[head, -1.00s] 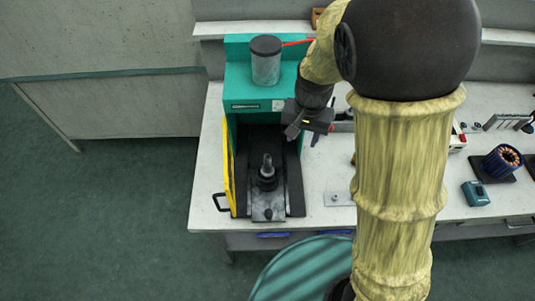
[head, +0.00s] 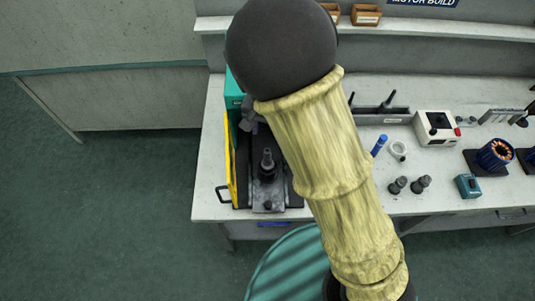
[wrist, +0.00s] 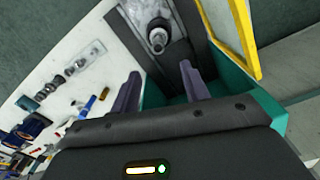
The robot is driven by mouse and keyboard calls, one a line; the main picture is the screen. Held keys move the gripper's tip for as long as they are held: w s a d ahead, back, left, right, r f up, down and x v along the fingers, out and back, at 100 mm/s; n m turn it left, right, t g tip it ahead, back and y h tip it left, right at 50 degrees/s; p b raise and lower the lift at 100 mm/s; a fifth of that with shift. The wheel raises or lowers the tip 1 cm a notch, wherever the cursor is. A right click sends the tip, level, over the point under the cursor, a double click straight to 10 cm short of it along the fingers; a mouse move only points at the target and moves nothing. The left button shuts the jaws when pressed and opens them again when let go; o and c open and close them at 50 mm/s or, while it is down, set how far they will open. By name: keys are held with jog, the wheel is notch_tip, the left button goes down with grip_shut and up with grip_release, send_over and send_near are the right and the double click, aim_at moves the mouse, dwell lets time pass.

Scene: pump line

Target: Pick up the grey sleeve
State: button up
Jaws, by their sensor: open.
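A grey ring-like part, likely the grey sleeve (wrist: 157,38), stands upright on a dark fixture in the green press; the head view shows it as a small grey post (head: 267,160). I cannot tell if the sleeve is a separate piece around a pin. My gripper (wrist: 160,86) is open and empty, with its two dark fingers apart. The fixture lies beyond the fingertips in the wrist view, apart from them. In the head view my arm hides most of the gripper and the press's upper part.
The press's yellow guard (head: 231,160) stands along its left side. On the bench to the right are two dark grey fittings (head: 398,185), a white ring (head: 398,150), a blue marker (head: 379,145), a teal box (head: 467,186) and a white control box (head: 436,127).

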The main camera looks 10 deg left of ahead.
aim_at(267, 152)
notch_tip(267, 152, down, 9)
jog(key=shift+r+p, duration=0.1)
jog(key=shift+p, duration=0.5)
jog(key=shift+d+f+p, duration=0.15)
jog(key=shift+f+p, duration=0.75)
jog(key=shift+f, duration=1.7)
jog(key=c, duration=0.9)
